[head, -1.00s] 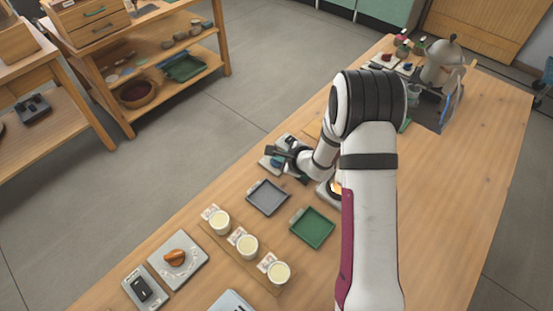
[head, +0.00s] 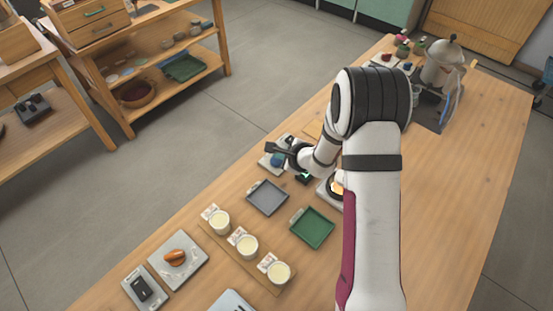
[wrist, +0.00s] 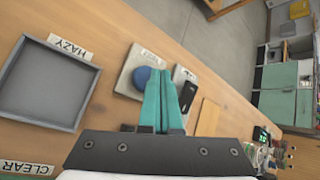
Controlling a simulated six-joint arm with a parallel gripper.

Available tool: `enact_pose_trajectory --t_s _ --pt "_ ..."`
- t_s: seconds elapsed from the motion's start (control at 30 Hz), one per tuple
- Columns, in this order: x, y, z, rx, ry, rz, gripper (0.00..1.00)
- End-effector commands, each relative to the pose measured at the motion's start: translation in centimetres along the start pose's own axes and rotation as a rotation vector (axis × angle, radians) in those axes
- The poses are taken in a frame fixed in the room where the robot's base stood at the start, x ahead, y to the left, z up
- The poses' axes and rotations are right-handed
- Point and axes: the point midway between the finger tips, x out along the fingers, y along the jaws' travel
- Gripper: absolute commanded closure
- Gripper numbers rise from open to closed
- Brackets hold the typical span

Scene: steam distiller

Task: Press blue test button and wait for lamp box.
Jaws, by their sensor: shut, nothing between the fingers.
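The blue button (head: 277,160) is a round knob on a pale plate (head: 266,164). In the wrist view the blue button (wrist: 142,77) shows just left of my fingers, partly covered by them. My gripper (head: 272,148) is shut and empty above the button's plate; its teal fingers (wrist: 164,75) are together in the wrist view. Whether the fingertips touch the button I cannot tell. A box with a warm orange glow (head: 336,188) stands beside my arm, partly hidden by it. It may be the lamp box; I see no label on it.
A grey tray (head: 267,197) labelled HAZY and a green tray (head: 312,228) lie in front of the button. Several pale-filled cups stand on a wooden board (head: 226,239). The distiller (head: 440,66) stands far right.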

Motion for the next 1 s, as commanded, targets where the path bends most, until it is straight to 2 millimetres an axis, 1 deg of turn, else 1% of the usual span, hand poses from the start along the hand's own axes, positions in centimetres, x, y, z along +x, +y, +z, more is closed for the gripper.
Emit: enact_pose_trajectory --t_s 0.3,0.8,1.0 --pt "-0.2 -0.2 0.2 0.000 -0.001 -0.001 1.00" --pt "-3.4 -2.5 2.5 -0.001 -0.001 -0.002 1.00" --pt "-3.6 -2.6 2.6 0.000 0.000 0.000 1.00"
